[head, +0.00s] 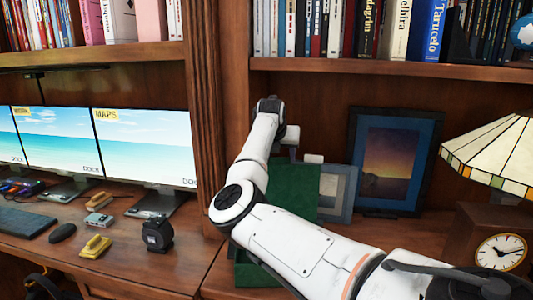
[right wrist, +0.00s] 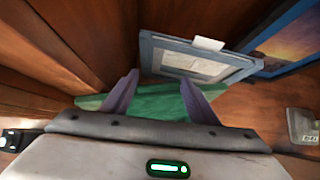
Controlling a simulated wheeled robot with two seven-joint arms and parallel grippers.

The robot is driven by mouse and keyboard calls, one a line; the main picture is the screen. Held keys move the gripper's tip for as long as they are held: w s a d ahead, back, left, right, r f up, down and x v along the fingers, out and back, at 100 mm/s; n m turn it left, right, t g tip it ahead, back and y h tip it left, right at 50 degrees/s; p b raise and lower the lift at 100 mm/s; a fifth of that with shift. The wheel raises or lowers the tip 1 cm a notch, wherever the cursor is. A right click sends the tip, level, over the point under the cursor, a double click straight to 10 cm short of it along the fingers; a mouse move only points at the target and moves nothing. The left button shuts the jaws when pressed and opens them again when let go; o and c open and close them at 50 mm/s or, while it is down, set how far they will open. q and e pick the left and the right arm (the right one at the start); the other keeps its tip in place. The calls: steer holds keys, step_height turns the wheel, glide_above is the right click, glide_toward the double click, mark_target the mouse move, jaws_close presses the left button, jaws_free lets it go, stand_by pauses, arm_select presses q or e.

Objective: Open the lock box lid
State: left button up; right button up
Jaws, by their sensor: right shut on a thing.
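The lock box is green. Its lid (head: 300,192) stands raised as a flat upright panel in the head view, partly behind my right arm. The green box body (head: 254,274) shows low beside my forearm, mostly hidden by it. In the right wrist view, the purple fingers of my right gripper (right wrist: 160,88) are on either side of the green lid (right wrist: 150,103) and shut on it. In the head view the wrist hides the fingertips. My left gripper is not in view.
A grey picture frame (head: 338,190) and a blue-framed picture (head: 390,160) stand behind the lid. A clock (head: 500,250) and a stained-glass lamp (head: 495,150) are at right. A wooden post (head: 205,110) rises at left, beside monitors (head: 145,148).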

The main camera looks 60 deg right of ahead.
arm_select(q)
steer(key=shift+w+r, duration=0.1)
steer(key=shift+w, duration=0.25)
arm_select(e)
steer(key=shift+s+d+r, duration=0.15)
steer(key=shift+d+r, duration=0.15)
steer(key=shift+d, duration=0.2)
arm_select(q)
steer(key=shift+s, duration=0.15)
arm_select(e)
steer(key=o, duration=1.5)
steer(key=shift+f, duration=0.15)
steer(key=shift+a, duration=0.1)
steer(key=shift+a+r, duration=0.3)
steer(key=shift+a, duration=0.05)
arm_select(q)
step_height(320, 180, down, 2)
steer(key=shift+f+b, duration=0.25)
steer(key=shift+b, duration=0.9)
arm_select(e)
steer(key=v, duration=0.9)
steer(key=shift+s+r, duration=0.15)
steer(key=shift+r, duration=0.05)
